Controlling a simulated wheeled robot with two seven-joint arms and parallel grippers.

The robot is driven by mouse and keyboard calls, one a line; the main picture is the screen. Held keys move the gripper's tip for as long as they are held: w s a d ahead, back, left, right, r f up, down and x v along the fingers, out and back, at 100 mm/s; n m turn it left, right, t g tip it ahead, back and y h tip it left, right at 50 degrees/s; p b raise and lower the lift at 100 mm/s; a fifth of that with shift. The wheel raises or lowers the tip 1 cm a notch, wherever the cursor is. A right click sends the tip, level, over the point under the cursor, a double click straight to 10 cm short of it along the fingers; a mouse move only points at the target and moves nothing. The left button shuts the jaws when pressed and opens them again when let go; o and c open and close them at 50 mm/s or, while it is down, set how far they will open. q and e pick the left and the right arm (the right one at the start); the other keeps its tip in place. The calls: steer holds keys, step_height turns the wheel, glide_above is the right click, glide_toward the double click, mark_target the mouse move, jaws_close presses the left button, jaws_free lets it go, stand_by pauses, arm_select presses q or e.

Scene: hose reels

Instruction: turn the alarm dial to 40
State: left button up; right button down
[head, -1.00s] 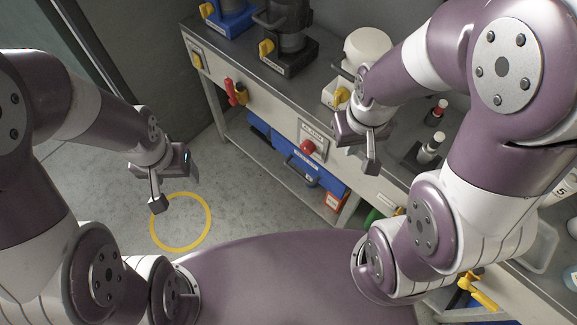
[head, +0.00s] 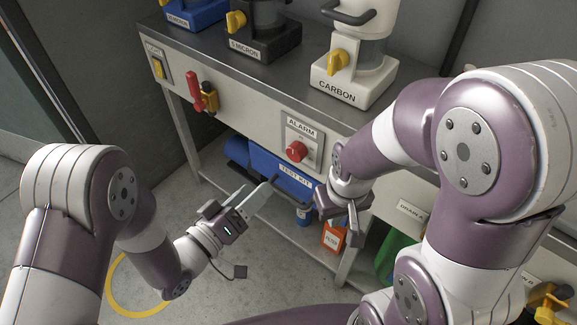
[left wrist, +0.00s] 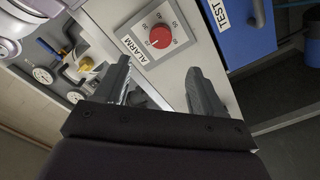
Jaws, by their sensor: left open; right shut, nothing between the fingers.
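The alarm dial (head: 297,151) is a red round knob on a pale square plate under an ALARM label, on the bench's front panel. In the left wrist view the dial (left wrist: 160,37) shows with small numbers around it; I cannot tell clearly which one it points at. My left gripper (head: 257,190) is below and left of the dial, aimed up toward it. In the left wrist view its fingers (left wrist: 162,80) are apart and empty, with the dial beyond the tips, not touched. My right gripper (head: 343,222) is shut and empty, right of and below the dial.
The blue test kit box (head: 278,170) sits under the panel, close to my left gripper. A red lever (head: 195,92) and a yellow switch (head: 158,69) are farther left. The carbon canister (head: 350,80) stands on the bench above. An orange box (head: 335,237) is on the lower shelf.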

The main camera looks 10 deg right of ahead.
mark_target(293, 155)
arm_select(q)
steer(key=b+x, duration=0.3)
steer(key=x, duration=0.8)
steer(key=shift+f, duration=0.1)
steer(key=shift+w+d, duration=0.35)
steer(key=shift+d, duration=0.05)
steer(key=c, duration=1.1)
